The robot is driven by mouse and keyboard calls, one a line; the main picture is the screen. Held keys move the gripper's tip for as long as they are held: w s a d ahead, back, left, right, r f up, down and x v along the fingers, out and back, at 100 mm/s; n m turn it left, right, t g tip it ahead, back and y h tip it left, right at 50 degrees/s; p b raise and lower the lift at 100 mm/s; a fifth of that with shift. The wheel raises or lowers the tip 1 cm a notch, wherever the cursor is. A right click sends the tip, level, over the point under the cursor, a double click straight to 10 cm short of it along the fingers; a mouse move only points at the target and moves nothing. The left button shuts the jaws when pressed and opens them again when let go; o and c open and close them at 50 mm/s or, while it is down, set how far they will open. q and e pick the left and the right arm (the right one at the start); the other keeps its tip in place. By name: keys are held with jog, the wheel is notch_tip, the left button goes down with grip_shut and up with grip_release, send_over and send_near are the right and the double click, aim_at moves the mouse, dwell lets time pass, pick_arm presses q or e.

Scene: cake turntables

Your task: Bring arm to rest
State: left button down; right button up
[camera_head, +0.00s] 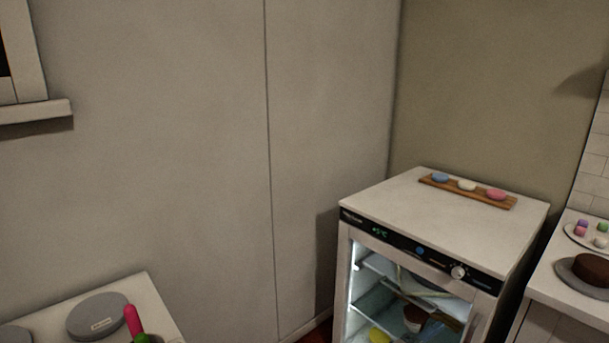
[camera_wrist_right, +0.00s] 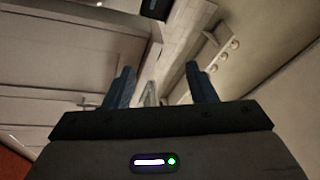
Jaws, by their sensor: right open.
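My right gripper (camera_wrist_right: 160,88) shows in the right wrist view with its two blue-grey fingers apart and nothing between them. That view looks past the fingers towards pale, tilted surfaces of the room. Neither gripper shows in the head view, so I cannot see the left one. A grey round turntable (camera_head: 97,316) sits on a pale counter (camera_head: 150,297) at the lower left of the head view.
A lit glass-door fridge (camera_head: 440,215) stands right of centre, with a wooden board (camera_head: 484,199) of three coloured pieces on top. At the far right a counter (camera_head: 568,290) holds a dark cake (camera_head: 592,269) and a plate of small sweets. A pink-handled object (camera_head: 132,320) is at lower left.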

jog(key=a+f+n+t+y, duration=0.4)
jog(key=f+n+t+y, duration=0.5)
jog(key=f+n, duration=0.55)
jog(key=s+a+f+n+g+y+p, duration=0.1)
jog(key=s+a+f+n+g+y, duration=0.2)
jog(key=f, duration=0.5)
jog(key=s+f+n+g+y, duration=0.1)
jog(key=s+f+n+y, duration=0.4)
jog(key=f, duration=0.3)
jog(key=s+d+f+n+g+y, duration=0.15)
jog(key=s+f+g, duration=0.45)
jog(key=s+f, duration=0.8)
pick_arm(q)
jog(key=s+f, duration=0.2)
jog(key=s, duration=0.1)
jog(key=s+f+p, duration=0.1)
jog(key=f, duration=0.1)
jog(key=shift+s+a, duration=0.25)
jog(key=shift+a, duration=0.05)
pick_arm(e)
jog(key=s+d+f+n+g, duration=0.1)
jog(key=s+d+f+g, duration=0.1)
jog(key=s, duration=0.9)
jog(key=s+d+f+n+g, duration=0.1)
jog(key=s+d+f+g, duration=0.2)
jog(key=s, duration=0.9)
notch_tip(320, 180, down, 2)
jog(key=shift+d+f+n+g+h, duration=0.1)
jog(key=shift+d+n+g+h, duration=0.2)
jog(key=shift+g, duration=0.7)
